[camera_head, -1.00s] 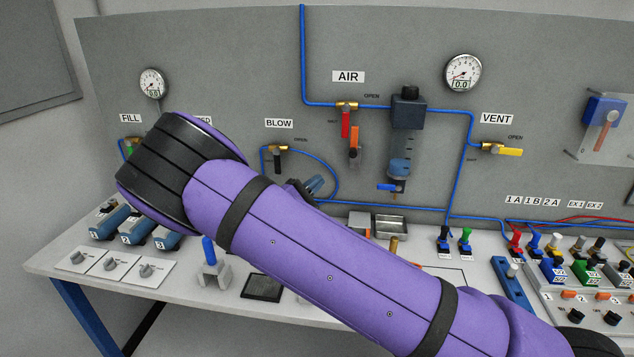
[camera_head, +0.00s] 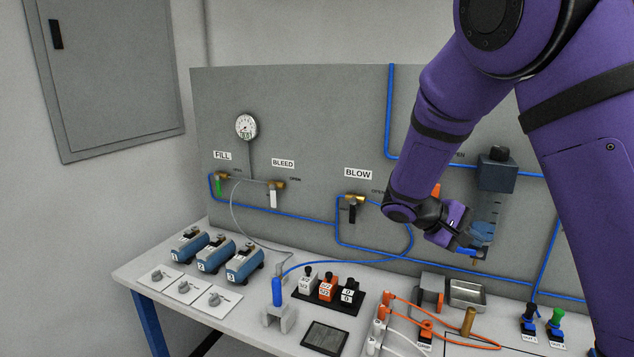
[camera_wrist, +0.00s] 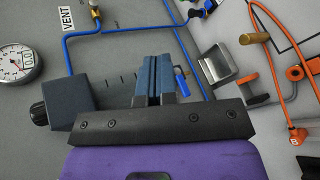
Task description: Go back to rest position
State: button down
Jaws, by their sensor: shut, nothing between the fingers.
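My gripper (camera_head: 476,250) is at the end of my purple arm, which comes down from the upper right in the head view. It is in front of the grey panel (camera_head: 300,110), above the back of the bench. In the wrist view its two blue-grey fingers (camera_wrist: 156,62) are side by side, shut and empty. A clear cylinder unit with a dark cap (camera_head: 497,170) is just behind and beside the gripper. I cannot tell whether they touch.
The bench (camera_head: 215,330) holds blue tanks (camera_head: 245,265), a blue-handled tool in a stand (camera_head: 277,292), a metal tray (camera_head: 466,294) and orange cables (camera_head: 455,335). Valves labelled FILL (camera_head: 218,184), BLEED (camera_head: 275,192) and BLOW (camera_head: 354,207) are on the panel. Open air lies left of my arm.

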jog(key=s+a+r+m+t+y, duration=0.15)
jog(key=s+r+y, duration=0.3)
jog(key=s, duration=0.45)
jog(key=s+r+m+t+y, duration=0.1)
jog(key=s+r+t+y, duration=0.3)
jog(key=s, duration=0.5)
jog(key=s+a+r+m+t+y, duration=0.1)
jog(key=s+r+y, duration=0.4)
jog(key=s, duration=0.5)
jog(key=w+d+f+m+t, duration=0.1)
jog(key=w+f+m+t, duration=0.25)
jog(key=w, duration=1.05)
jog(key=w+d+f+m+t, duration=0.2)
jog(key=w+f, duration=0.3)
jog(key=w, duration=0.9)
jog(key=w+d+f+m+t+y, duration=0.1)
jog(key=w+f+m+t+y, duration=0.2)
jog(key=f+m+t, duration=0.3)
jog(key=w+d+f+m+t+y, duration=0.1)
jog(key=w+f+m+t+y, duration=0.1)
jog(key=f+m+t, duration=0.45)
jog(key=w+a+r+m+g, duration=0.1)
jog(key=w+a+r, duration=0.1)
jog(key=w, duration=0.7)
jog(key=shift+a+r+m+g, duration=0.35)
jog(key=shift+r, duration=0.2)
